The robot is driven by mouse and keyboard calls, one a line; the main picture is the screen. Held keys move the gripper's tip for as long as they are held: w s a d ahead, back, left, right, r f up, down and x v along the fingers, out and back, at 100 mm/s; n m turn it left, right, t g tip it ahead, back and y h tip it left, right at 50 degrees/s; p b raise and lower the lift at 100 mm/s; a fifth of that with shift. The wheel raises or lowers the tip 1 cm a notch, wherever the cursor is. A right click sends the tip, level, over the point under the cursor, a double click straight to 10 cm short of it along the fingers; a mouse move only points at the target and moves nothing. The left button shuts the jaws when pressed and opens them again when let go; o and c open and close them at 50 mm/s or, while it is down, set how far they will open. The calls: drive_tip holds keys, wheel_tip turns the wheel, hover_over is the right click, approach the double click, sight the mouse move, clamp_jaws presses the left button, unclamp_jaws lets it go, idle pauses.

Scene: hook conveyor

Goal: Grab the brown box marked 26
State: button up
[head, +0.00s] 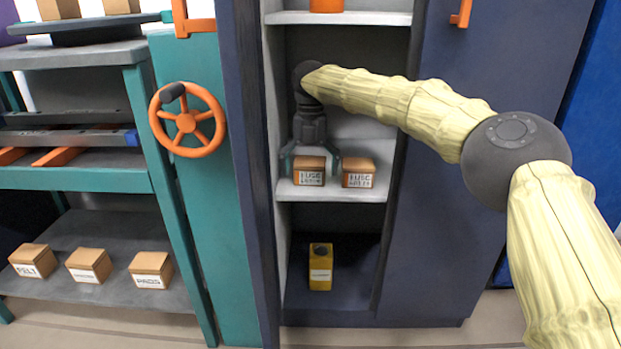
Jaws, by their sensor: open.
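Two brown boxes with white labels stand side by side on the middle shelf of the open cabinet. The left box (309,178) and the right box (358,180) both read "FUSE" with a lot line below. That line is too small to read surely, so I cannot tell which is 26. My gripper (311,167) points down over the left box, open. One finger shows on each side of that box, and the right finger is in the gap between the boxes. I cannot tell whether the fingers touch it.
The shelf (345,195) is bounded by cabinet walls on both sides. A yellow container (320,268) stands in the compartment below. An orange handwheel (187,121) is on the teal panel at left. Three labelled boxes, one marked "FELT" (33,262), sit on the lower left rack.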

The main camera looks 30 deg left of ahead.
drive_tip(key=c, duration=1.2)
drive_tip(key=shift+c, duration=0.2)
